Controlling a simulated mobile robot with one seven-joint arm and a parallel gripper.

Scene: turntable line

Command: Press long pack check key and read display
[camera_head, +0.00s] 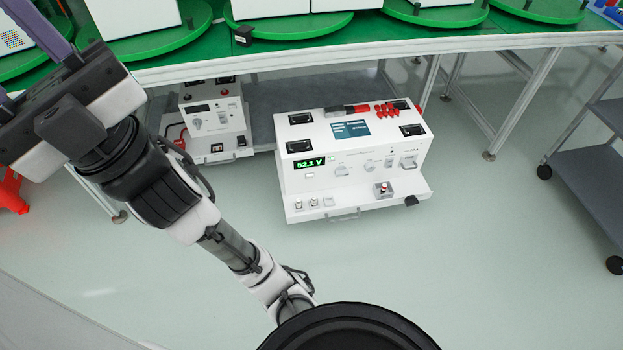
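A white test unit (352,185) stands on the floor in front of the green line. Its lit green display (310,163) appears to read 62.1 V. Several small white keys (314,203) sit on its lower front ledge, and a red-topped control (383,190) sits at the ledge's right. Labels are too small to read, so I cannot tell which is the long pack check key. My gripper (18,62) is at the upper left, far from the unit. Its two purple-grey fingers stand apart, with their tips cut off by the frame.
A second white unit (212,115) stands left of the first, under the line. Green turntables (290,27) carry white boxes above. Metal table legs (515,100) stand behind, and a grey wheeled cart (595,150) is at the right. The floor before the unit is clear.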

